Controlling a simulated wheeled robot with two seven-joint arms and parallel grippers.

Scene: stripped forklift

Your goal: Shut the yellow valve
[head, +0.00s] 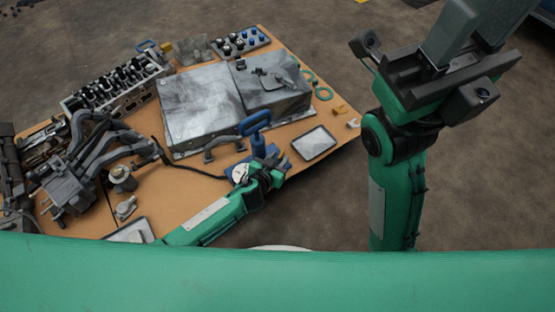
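My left gripper (272,168) is low over the front right of the workbench, beside a blue T-shaped handle (257,124) on a blue base. A small yellow piece (283,156) shows at its fingertips; whether it is part of the yellow valve, and whether the fingers touch it, I cannot tell. The finger gap is too small and dark to read. My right gripper (470,38) is raised at the upper right, away from the bench. Its grey fingers are cut off by the top edge, and I see nothing held in it. No other thing is clearly the yellow valve.
The brown workbench (180,200) carries a large grey metal case (203,105), an engine head (115,88), dark manifold pipes (95,150) and a grey tray (314,143). Green rings (323,93) and small yellow parts (339,110) lie at the right edge. Floor right of the bench is clear.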

